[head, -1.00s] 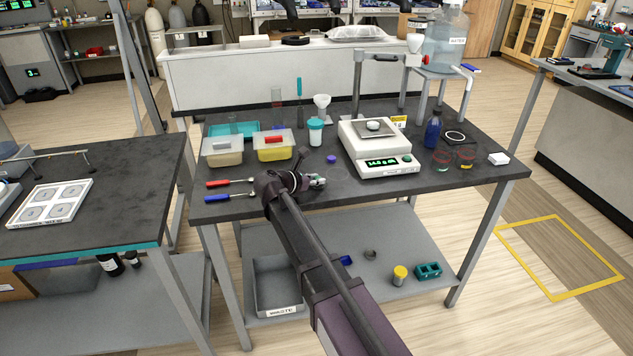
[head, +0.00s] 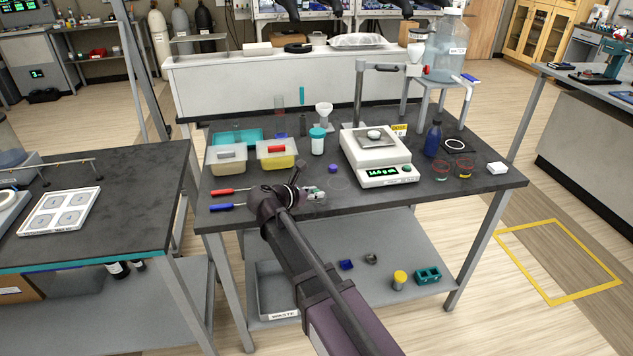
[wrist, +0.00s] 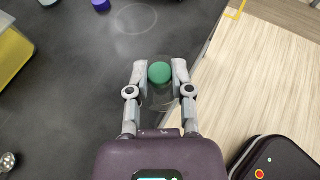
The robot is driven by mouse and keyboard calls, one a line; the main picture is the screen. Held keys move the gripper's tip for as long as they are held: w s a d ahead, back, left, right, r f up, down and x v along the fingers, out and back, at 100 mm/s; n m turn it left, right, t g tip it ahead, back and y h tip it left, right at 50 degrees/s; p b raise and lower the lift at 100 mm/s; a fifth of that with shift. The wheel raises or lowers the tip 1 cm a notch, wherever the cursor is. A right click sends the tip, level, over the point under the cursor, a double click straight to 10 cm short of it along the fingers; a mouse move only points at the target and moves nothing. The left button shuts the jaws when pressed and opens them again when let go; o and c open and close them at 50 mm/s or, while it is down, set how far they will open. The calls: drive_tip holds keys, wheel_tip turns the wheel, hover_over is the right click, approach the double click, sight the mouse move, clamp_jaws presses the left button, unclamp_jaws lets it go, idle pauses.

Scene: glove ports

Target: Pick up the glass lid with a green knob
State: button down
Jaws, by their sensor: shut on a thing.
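The glass lid (wrist: 158,98) shows in the wrist view as a clear, faint disc with a round green knob (wrist: 160,72) on it. My gripper (wrist: 160,74) is shut on the lid, with the green knob between its two fingertips. In the head view my gripper (head: 314,193) is at the front part of the dark bench, and the lid is too small there to make out clearly. I cannot tell whether the lid touches the bench top.
A faint clear ring (wrist: 136,18) and a purple cap (head: 333,169) lie on the bench beyond my gripper. A balance (head: 389,178) stands to the right, lidded tubs (head: 276,154) and two screwdriver-like tools (head: 228,207) to the left. The bench's front edge is close by.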

drive_tip(key=s, duration=0.9)
drive_tip(key=shift+a+r+p, duration=0.35)
drive_tip(key=shift+r, duration=0.1)
